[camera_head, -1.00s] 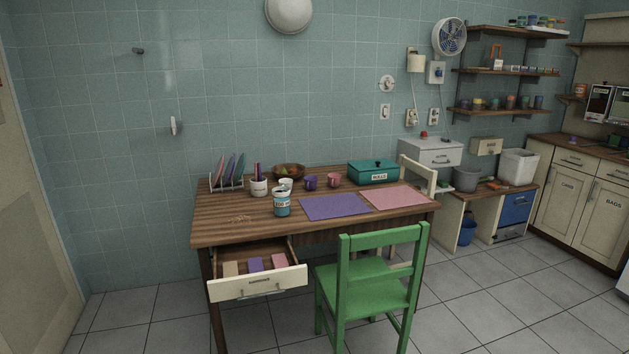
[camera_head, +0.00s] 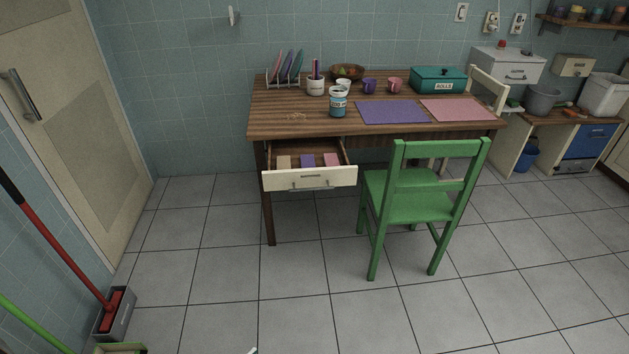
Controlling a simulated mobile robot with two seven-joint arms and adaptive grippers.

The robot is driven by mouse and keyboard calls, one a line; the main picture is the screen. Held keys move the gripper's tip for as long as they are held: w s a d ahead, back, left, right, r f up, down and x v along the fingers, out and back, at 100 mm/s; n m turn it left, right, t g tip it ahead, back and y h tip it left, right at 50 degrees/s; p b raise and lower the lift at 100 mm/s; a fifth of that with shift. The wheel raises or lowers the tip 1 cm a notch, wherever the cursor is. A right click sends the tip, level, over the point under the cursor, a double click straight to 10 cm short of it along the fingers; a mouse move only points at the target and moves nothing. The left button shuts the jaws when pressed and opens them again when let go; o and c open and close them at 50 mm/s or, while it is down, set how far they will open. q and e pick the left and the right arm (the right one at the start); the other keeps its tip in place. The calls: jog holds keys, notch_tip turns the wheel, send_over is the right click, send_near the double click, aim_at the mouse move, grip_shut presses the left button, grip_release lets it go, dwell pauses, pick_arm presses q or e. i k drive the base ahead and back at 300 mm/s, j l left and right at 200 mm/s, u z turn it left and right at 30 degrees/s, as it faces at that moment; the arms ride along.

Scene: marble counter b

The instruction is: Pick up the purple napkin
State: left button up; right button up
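The purple napkin (camera_head: 307,160) lies folded in the open drawer (camera_head: 309,180) at the front left of the wooden table (camera_head: 270,118). A beige napkin (camera_head: 284,161) lies to its left and a pink napkin (camera_head: 331,159) to its right. A larger flat purple mat (camera_head: 393,111) lies on the tabletop beside a pink mat (camera_head: 457,109). Neither of my grippers can be made out in view. A small white bit at the bottom edge is too cut off to identify.
A green chair (camera_head: 423,192) stands right of the drawer, before the table. A jar (camera_head: 338,103), cups, a plate rack and a teal box (camera_head: 438,80) stand on the table. Red and green handles lean at the lower left. The tiled floor (camera_head: 200,270) before the drawer is clear.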

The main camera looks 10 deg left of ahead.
aim_at(307, 160)
jog(key=i+l+z, duration=0.2)
jog(key=i, duration=0.4)
jog(key=i+j, duration=0.15)
jog(key=j, duration=0.2)
jog(key=i+j+z, duration=0.15)
jog(key=j, duration=0.15)
jog(key=i+j, duration=0.15)
jog(key=j, duration=0.2)
jog(key=z, duration=0.05)
